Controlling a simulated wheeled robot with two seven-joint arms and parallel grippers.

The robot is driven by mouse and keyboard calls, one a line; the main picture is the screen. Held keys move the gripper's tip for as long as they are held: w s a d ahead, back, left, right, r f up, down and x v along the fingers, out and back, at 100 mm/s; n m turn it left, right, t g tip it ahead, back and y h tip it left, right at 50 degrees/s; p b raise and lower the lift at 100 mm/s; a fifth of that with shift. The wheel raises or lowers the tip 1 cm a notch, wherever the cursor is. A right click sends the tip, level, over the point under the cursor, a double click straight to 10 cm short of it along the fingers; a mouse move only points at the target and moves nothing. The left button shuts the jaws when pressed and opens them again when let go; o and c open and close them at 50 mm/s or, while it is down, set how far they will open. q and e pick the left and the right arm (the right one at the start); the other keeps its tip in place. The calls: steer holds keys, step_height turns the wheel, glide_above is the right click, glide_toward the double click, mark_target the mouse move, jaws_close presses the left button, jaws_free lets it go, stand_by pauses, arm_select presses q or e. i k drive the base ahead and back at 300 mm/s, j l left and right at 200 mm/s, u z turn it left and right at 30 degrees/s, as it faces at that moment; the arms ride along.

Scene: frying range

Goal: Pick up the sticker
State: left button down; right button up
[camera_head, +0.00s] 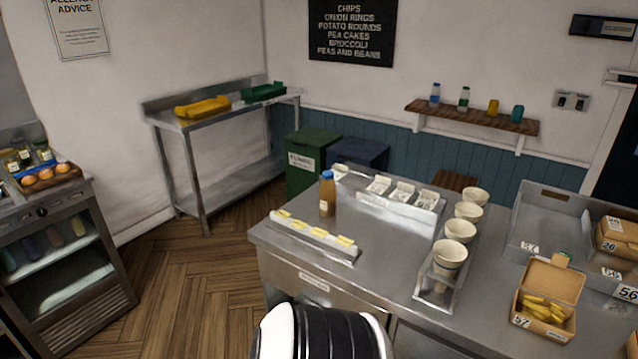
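A long white holder (312,238) lies along the left edge of the steel counter (385,252). Several small yellow pieces (345,241) that look like stickers sit along its top. White number labels show on the open cardboard box (555,280), which holds yellow food, and near the closed box (618,240) at the right. Which of these is the sticker I cannot tell for sure. A black and white part of my own arm shows at the bottom middle, in front of the counter. Neither gripper's fingers show.
A sauce bottle (327,194) stands behind the holder. A white rack with packets (398,203) and a row of paper cups (460,231) stand farther right. A grey tray (548,238) is at the right. The counter's middle is clear. Bins (310,160) stand behind.

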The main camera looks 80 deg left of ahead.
mark_target(316, 230)
steer(key=u, duration=2.65)
steer(key=j, duration=0.1)
